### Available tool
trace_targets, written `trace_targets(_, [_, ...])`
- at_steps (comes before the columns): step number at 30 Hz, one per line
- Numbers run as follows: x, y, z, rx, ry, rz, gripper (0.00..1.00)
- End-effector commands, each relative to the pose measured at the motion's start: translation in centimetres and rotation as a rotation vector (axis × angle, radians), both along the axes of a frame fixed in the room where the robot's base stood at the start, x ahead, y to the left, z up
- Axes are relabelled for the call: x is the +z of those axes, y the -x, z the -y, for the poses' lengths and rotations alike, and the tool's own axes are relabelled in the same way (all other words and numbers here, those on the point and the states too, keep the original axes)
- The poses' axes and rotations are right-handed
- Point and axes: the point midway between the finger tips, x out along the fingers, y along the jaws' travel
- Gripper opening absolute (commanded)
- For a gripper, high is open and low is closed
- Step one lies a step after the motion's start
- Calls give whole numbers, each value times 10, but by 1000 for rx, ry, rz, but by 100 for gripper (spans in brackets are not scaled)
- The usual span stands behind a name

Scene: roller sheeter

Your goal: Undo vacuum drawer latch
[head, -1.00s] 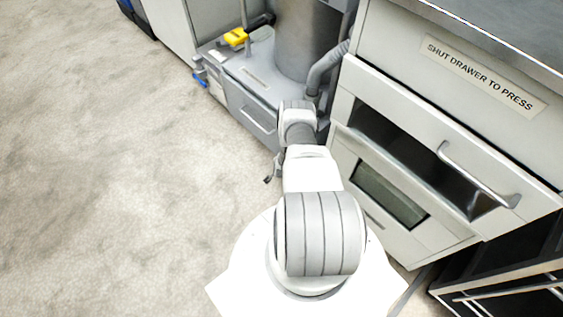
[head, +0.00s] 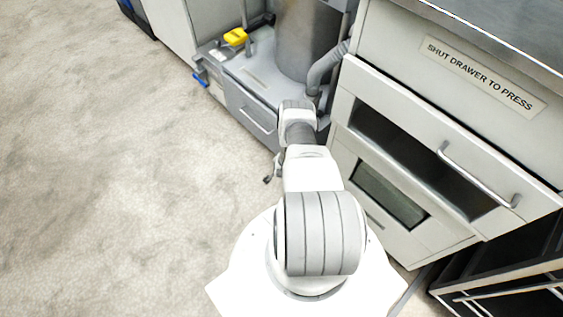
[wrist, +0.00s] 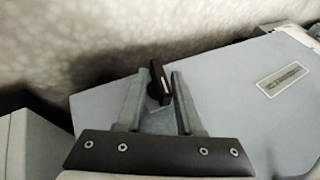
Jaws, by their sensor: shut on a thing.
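In the wrist view, a small black latch (wrist: 159,82) stands at the edge of a grey panel (wrist: 225,90) that carries a small label. My gripper (wrist: 157,76) is shut on this latch, with one grey finger on each side of it. In the head view, the grey vacuum unit's drawer front with its bar handle (head: 258,120) is low on the unit, beyond my arm. My gripper is mostly hidden there behind my own arm; only a small dark bit shows beside the wrist. The latch cannot be made out in the head view.
A metal cylinder (head: 305,40) and a grey hose (head: 328,65) rise from the unit. A yellow part (head: 236,37) and a blue lever (head: 200,79) are at its left. A white cabinet labelled "SHUT DRAWER TO PRESS" (head: 483,73) stands close on the right. The floor at left is clear.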

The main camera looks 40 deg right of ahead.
Motion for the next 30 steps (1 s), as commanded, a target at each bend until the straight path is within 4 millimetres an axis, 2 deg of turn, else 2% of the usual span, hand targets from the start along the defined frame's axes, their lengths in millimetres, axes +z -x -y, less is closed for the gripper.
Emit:
trace_targets(10, [1, -1, 1, 0, 3, 3, 0])
trace_targets(11, [1, -1, 1, 0, 3, 3, 41])
trace_targets(12, [1, -1, 1, 0, 3, 3, 46])
trace_targets(20, [2, -1, 2, 0, 3, 3, 46])
trace_targets(30, [25, 0, -7, 1, 3, 4, 46])
